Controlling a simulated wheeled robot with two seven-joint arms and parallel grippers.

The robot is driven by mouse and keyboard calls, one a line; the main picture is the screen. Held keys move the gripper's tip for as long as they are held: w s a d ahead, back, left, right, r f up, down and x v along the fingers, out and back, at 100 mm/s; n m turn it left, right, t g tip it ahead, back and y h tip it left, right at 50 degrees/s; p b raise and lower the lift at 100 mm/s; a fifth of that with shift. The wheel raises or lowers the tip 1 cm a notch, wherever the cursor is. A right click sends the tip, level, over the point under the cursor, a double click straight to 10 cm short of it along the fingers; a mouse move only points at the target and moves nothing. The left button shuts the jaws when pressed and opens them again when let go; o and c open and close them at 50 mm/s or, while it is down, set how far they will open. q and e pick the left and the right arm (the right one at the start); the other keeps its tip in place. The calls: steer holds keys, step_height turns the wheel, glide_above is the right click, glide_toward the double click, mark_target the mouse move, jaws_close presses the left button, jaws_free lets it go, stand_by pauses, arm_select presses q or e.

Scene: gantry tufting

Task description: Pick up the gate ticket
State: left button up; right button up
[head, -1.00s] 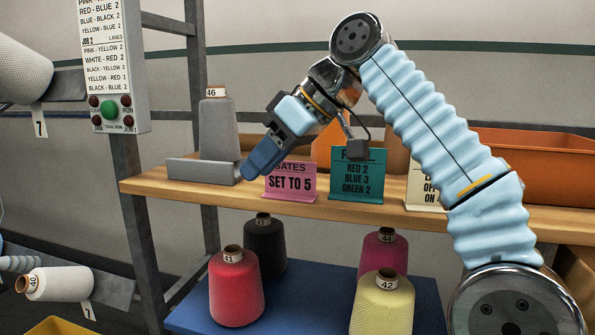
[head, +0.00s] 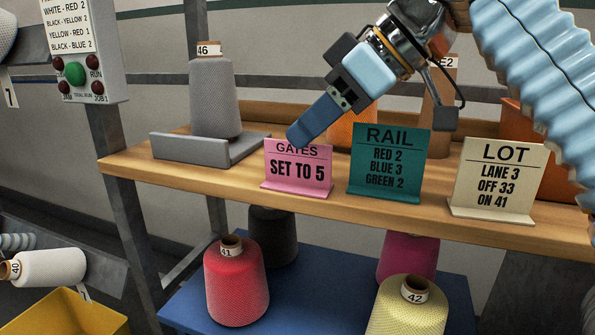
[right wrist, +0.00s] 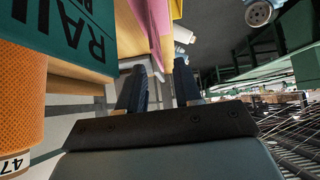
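The gate ticket (head: 297,172) is a pink standing card reading "GATES SET TO 5" on the wooden shelf. My right gripper (head: 303,134) reaches down from the upper right, its fingertips at the card's top edge and overlapping it in the head view. In the right wrist view the two dark fingers (right wrist: 160,78) are spread apart. The pink card (right wrist: 154,28) shows just beyond them, its lower part lying between the fingertips in the picture. I cannot tell whether they touch it. My left gripper is not in view.
A teal "RAIL" card (head: 388,165) stands close right of the ticket, and a cream "LOT" card (head: 498,180) farther right. A grey cone (head: 213,98) in a grey holder (head: 190,153) stands left. An orange cone (head: 352,130) is behind. Several cones stand on a lower blue shelf (head: 330,285).

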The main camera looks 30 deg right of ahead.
mark_target(283, 182)
steer(key=x, duration=0.6)
steer(key=shift+w, duration=0.1)
steer(key=shift+c, duration=0.5)
steer(key=shift+r, duration=0.1)
jaws_close()
